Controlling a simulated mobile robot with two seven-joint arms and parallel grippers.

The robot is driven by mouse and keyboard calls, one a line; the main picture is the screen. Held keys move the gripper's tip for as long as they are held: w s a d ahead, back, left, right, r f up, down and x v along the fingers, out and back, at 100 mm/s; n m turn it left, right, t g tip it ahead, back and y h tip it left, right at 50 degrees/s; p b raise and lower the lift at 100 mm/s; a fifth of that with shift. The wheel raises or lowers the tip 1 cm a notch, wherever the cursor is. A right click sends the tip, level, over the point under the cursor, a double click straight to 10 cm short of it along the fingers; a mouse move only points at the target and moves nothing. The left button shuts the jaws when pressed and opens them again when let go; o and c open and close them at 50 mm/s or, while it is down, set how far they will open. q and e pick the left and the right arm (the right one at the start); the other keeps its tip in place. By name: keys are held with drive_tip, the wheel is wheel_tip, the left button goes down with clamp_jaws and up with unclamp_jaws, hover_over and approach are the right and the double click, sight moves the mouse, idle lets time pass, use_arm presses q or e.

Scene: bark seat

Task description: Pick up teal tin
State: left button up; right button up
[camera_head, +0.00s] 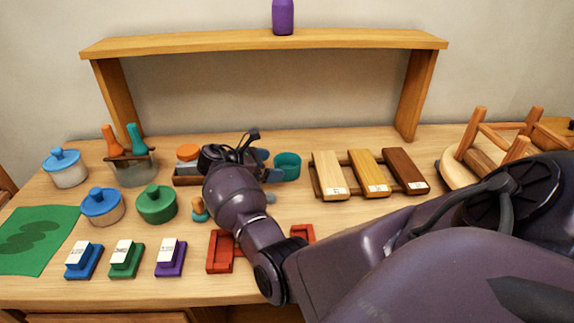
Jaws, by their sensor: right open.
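The teal tin (287,166) is a short round container on the table, just left of the wooden sample boards. My right gripper (263,164) is beside the tin's left side. Its arm comes in from the right and hides part of the table's middle. The gripper's fingers are partly hidden by its own wrist, and I cannot tell whether they touch the tin. My left gripper is not in view.
Wooden sample boards (329,175) lie right of the tin, and a shelf (264,40) spans the back. Blue and green lidded pots (156,205) stand left. Red frame pieces (220,252) and labelled blocks (83,261) lie in front. A wooden stool (484,140) is at right.

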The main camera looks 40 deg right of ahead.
sight(285, 165)
drive_tip(key=shift+b+x, duration=0.35)
drive_tip(key=shift+x, duration=2.45)
drive_tip(key=shift+w, duration=0.1)
drive_tip(key=shift+r, duration=0.1)
drive_tip(key=shift+c, duration=0.3)
drive_tip(key=c, duration=0.7)
